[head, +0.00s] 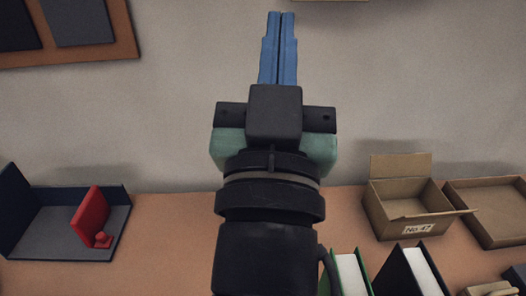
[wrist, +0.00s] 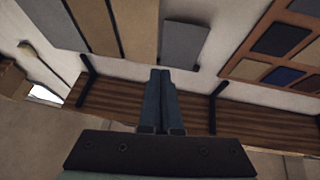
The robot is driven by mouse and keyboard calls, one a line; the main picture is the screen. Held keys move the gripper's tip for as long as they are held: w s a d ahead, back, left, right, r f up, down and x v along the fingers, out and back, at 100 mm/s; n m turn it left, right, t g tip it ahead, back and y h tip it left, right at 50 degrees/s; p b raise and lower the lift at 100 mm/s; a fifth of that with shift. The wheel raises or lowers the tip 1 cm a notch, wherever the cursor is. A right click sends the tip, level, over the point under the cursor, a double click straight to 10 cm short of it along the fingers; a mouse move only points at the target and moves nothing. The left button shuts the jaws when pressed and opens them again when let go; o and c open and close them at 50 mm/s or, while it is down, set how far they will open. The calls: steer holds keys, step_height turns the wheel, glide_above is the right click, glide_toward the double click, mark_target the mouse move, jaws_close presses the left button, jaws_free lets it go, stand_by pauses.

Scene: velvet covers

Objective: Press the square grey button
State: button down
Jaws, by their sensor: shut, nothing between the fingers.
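My gripper (head: 281,18) points up in the head view, in front of the bare wall, with its two blue fingers together and nothing between them. In the wrist view its fingers (wrist: 160,75) also lie side by side, apart from everything around them. I cannot make out a square grey button for certain in either view. Grey flat pieces do show: one (head: 78,20) on a brown board at the upper left of the head view, and a grey panel (wrist: 184,43) beyond the fingertips in the wrist view.
On the table, a dark holder (head: 55,225) with a red piece (head: 92,218) stands left. An open cardboard box (head: 405,210), a tray (head: 490,215) and books (head: 412,272) stand right. The wrist view shows a wooden shelf (wrist: 105,98) and a swatch board (wrist: 245,68).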

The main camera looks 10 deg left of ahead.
steer(key=s+a+f+g+b, duration=0.1)
steer(key=a+f+g+b, duration=0.1)
steer(key=f, duration=1)
steer(key=s+a+f+n+g+y+b, duration=0.1)
steer(key=f+g, duration=0.3)
steer(key=f, duration=0.9)
steer(key=s+a+f+g+b, duration=0.1)
steer(key=a+f+g+b, duration=0.1)
steer(key=f, duration=1)
steer(key=shift+s+a+f+n+g+b, duration=0.3)
steer(key=shift+a+f+g+b, duration=0.1)
steer(key=shift+a+b, duration=0.25)
steer(key=shift+w, duration=0.1)
steer(key=shift+y, duration=0.3)
steer(key=w+f, duration=0.1)
steer(key=w, duration=0.2)
steer(key=w+a+f, duration=0.1)
steer(key=w+f, duration=0.1)
steer(key=w, duration=0.1)
steer(key=w+a+f, duration=0.1)
steer(key=w+f, duration=0.1)
steer(key=w, duration=0.1)
steer(key=shift+w, duration=0.2)
steer(key=shift+f, duration=0.7)
steer(key=shift+f, duration=0.1)
